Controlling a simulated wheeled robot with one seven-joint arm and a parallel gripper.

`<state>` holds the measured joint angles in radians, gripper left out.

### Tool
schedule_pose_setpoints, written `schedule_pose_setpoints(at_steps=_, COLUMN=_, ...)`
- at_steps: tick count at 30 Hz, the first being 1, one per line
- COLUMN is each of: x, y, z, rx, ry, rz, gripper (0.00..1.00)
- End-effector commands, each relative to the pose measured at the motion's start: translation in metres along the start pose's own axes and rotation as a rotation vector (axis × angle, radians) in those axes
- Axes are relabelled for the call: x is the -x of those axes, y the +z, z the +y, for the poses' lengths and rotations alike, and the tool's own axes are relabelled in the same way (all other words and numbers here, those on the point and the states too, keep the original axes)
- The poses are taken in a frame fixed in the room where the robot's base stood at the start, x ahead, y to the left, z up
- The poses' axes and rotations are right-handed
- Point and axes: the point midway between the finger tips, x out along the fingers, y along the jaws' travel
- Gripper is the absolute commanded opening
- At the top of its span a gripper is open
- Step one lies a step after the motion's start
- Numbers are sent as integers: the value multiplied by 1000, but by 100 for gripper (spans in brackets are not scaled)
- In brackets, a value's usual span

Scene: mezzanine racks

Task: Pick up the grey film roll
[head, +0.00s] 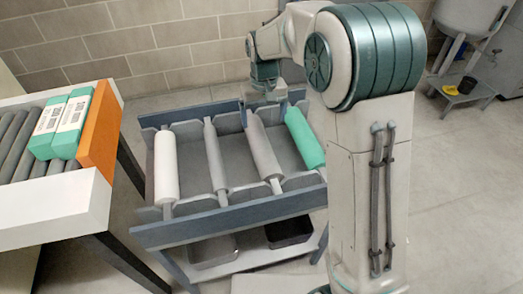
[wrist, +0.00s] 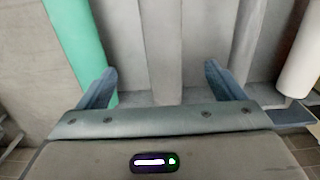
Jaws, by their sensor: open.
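The grey film roll (head: 264,150) lies in the rack between a green roll and a thin bare grey bar. In the wrist view the grey film roll (wrist: 158,45) runs up the middle of the picture. My gripper (head: 264,112) is at the roll's far end, pointing down. Its two fingers (wrist: 160,80) are apart, one on either side of the roll in the picture, with clear gaps. I cannot tell how far down the fingertips reach beside the roll. The gripper hides the roll's far end in the head view.
The green roll (head: 304,138) is close on the right, the thin grey bar (head: 215,158) on the left, and a white roll (head: 166,168) farther left. The blue-grey rack (head: 235,225) has notched holders. A roller conveyor (head: 50,215) with teal boxes (head: 62,125) stands at left.

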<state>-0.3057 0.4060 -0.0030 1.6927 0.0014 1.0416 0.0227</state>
Motion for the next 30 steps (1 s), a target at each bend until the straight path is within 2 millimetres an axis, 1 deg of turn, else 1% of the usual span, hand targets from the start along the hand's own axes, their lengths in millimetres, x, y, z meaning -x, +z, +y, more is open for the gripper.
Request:
schedule_pose_setpoints(at_steps=9, x=-59, y=0, z=-1, rx=0, ry=0, rz=-6, gripper=89)
schedule_pose_setpoints(at_steps=12, x=-74, y=-1, z=-1, rx=0, ry=0, rz=-4, gripper=89)
schedule_pose_setpoints(at_steps=15, x=-82, y=-1, z=-1, rx=0, ry=0, rz=-2, gripper=89)
schedule_pose_setpoints(at_steps=20, x=-89, y=-2, z=-1, rx=0, ry=0, rz=-3, gripper=89)
schedule_pose_setpoints(at_steps=22, x=-96, y=-3, z=-2, rx=1, ry=0, rz=-3, gripper=89)
schedule_pose_setpoints(at_steps=27, x=-122, y=-8, z=-6, rx=1, ry=0, rz=-4, gripper=89)
schedule_pose_setpoints(at_steps=30, x=-134, y=-7, z=-5, rx=0, ry=0, rz=-3, gripper=89)
